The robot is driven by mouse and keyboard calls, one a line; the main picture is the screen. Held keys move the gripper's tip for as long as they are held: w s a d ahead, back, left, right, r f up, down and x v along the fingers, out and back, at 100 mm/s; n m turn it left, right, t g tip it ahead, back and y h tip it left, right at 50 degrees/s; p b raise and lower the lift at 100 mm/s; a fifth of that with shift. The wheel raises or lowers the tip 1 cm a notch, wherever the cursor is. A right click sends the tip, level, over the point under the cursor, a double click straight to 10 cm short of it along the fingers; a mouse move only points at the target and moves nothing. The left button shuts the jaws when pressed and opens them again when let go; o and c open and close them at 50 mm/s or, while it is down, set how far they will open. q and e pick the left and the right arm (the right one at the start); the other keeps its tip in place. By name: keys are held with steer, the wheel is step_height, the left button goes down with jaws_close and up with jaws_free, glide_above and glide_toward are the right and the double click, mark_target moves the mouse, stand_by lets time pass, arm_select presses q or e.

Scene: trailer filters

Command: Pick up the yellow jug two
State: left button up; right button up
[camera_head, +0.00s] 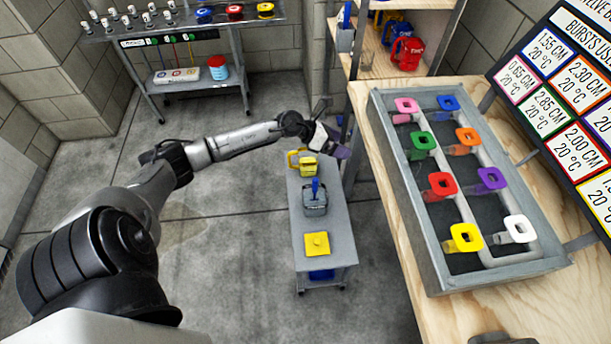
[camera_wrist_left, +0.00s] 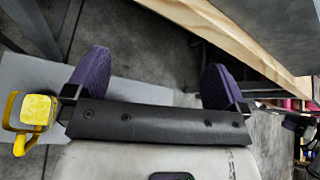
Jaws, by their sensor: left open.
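The yellow jug (camera_head: 307,168) stands upright at the far end of the narrow grey cart, its handle on the left. In the left wrist view the yellow jug (camera_wrist_left: 37,110) is at the left edge, outside the fingers. My left gripper (camera_head: 335,143) is beside and above the jug, to its right, near the workbench's far corner. Its purple fingers (camera_wrist_left: 155,78) are spread wide with nothing between them. The jug stands apart from them. No marking that would name it "two" can be read.
The cart (camera_head: 337,236) also carries a clear container (camera_head: 315,204) with a blue handle and a yellow square block (camera_head: 317,244). The wooden workbench (camera_head: 398,200) with a filter tray (camera_head: 432,262) is close on the right. Shelves (camera_head: 385,66) with blue and red jugs stand behind. Floor left of the cart is clear.

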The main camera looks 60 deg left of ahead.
arm_select(q)
steer(key=s+a+f+m+g+y+b, duration=0.25)
steer(key=a+f+b, duration=0.25)
steer(key=a, duration=0.4)
steer(key=s+a+f+m+g+y+b, duration=0.1)
steer(key=s+a+f+g+y+b, duration=0.3)
steer(key=a, duration=0.5)
steer(key=h+b, duration=0.2)
steer(key=b, duration=0.3)
glide_above(307, 153)
steer(key=s+d, duration=0.3)
steer(key=s, duration=0.1)
step_height(307, 153, down, 9)
steer(key=shift+n+y, duration=0.25)
steer(key=shift+y, duration=0.1)
steer(key=b+x, duration=0.2)
steer(key=x, duration=0.1)
steer(key=b+x, duration=0.2)
steer(key=shift+w+a, duration=0.25)
steer(key=shift+a, duration=0.1)
arm_select(e)
step_height(307, 153, down, 20)
steer(key=shift+a+f, duration=0.15)
steer(key=shift+f, duration=0.1)
arm_select(q)
steer(key=shift+c, duration=0.2)
steer(key=shift+t, duration=0.25)
steer(key=c, duration=1.2)
